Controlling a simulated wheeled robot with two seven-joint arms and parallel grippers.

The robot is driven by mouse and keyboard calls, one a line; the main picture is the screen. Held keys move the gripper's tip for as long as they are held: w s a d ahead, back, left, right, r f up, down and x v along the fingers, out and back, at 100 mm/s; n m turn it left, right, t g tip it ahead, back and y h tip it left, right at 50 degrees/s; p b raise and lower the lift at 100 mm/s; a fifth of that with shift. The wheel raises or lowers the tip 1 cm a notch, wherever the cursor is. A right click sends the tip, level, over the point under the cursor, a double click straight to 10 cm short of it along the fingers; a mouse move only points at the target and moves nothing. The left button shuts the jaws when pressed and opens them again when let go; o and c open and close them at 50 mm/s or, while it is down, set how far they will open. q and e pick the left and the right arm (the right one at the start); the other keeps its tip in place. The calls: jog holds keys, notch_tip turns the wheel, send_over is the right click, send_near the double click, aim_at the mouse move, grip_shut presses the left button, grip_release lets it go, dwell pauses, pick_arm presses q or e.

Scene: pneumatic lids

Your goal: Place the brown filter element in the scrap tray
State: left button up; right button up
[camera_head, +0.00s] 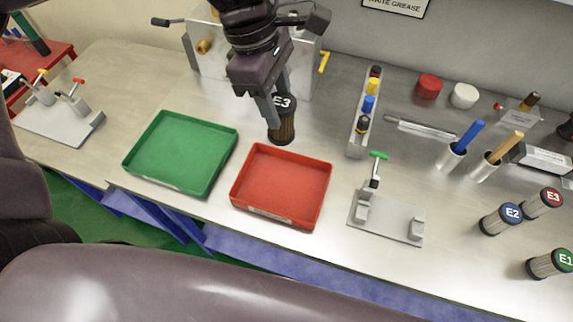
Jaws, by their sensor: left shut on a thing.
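My left gripper (268,104) comes in from the top and is shut on the brown filter element (286,130). This element has a dark cap marked E3 and a ribbed brownish body. It is upright behind the red tray (281,190), beyond that tray's back rim. I cannot tell whether its base touches the bench. The red tray is empty, and a green tray (178,152), also empty, stands to its left. The labels on the trays are too small to read, so which is the scrap tray is not confirmed. My right gripper is not in view.
Other filter elements stand at the right: blue-capped E2 (501,219), red-capped E3 (542,203) and green-capped E1 (550,263). A clamp fixture (388,218) is right of the red tray. A narrow rack (355,142) stands behind it.

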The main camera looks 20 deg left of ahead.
aim_at(276, 137)
pick_arm(q)
jog(key=f, duration=0.2)
jog(key=s+f, duration=0.1)
jog(key=f, duration=0.4)
jog(key=shift+s+f+b, duration=0.15)
jog(key=shift+f+b, duration=0.15)
jog(key=f, duration=0.5)
jog(key=f+b, duration=0.1)
jog(key=f, duration=0.5)
jog(key=shift+w, duration=0.2)
jog(key=shift+w+f, duration=0.1)
jog(key=shift+f, duration=0.15)
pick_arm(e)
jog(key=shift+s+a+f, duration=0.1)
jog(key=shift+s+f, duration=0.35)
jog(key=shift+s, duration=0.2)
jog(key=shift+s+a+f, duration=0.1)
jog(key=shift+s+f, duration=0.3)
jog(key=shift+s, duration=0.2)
pick_arm(q)
jog(key=shift+f, duration=0.1)
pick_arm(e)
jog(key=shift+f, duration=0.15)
pick_arm(q)
jog(key=o, duration=1)
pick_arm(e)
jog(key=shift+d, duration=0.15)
